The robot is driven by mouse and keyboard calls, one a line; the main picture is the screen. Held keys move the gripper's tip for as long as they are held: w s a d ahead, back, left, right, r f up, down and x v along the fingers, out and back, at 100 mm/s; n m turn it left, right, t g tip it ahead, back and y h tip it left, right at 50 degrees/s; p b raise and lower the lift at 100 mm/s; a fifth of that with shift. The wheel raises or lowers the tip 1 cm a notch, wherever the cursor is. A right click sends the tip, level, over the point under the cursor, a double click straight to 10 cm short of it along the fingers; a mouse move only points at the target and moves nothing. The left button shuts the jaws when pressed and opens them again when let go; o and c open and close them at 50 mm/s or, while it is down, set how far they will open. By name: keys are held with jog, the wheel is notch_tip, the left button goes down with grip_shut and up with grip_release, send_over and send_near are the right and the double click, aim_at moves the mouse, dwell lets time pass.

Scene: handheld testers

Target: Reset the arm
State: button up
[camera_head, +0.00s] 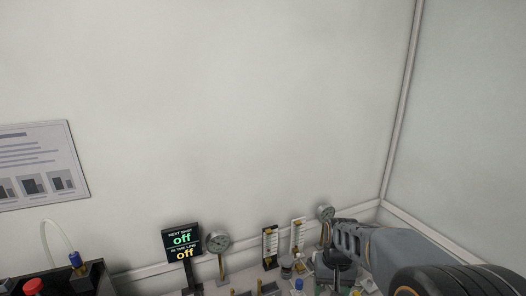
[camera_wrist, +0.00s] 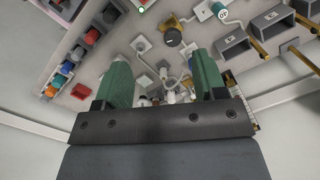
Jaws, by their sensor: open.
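My gripper (camera_wrist: 160,62) shows in the wrist view with its two green fingers wide apart. No object is held between them. Small fittings on the bench show beyond and between the fingers, and I cannot tell their exact distance. In the camera_head view my grey arm reaches in from the lower right, and its front end (camera_head: 350,240) is above the right end of the bench. The fingertips are not clear there.
A black sign (camera_head: 182,256) reading "off" twice and a round gauge (camera_head: 217,242) stand near the back wall. A second gauge (camera_head: 325,212) is close to my arm. In the wrist view, grey boxes (camera_wrist: 233,49) and a red block (camera_wrist: 81,91) are on the bench.

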jog(key=s+r+t, duration=0.2)
jog(key=s+r, duration=0.1)
jog(key=s, duration=0.2)
jog(key=s+a+r+n+t, duration=0.1)
jog(key=s+r+t, duration=0.1)
jog(key=s+r, duration=0.2)
jog(key=shift+s+a+t, duration=0.25)
jog(key=shift+s+t, duration=0.15)
jog(key=shift+s, duration=0.7)
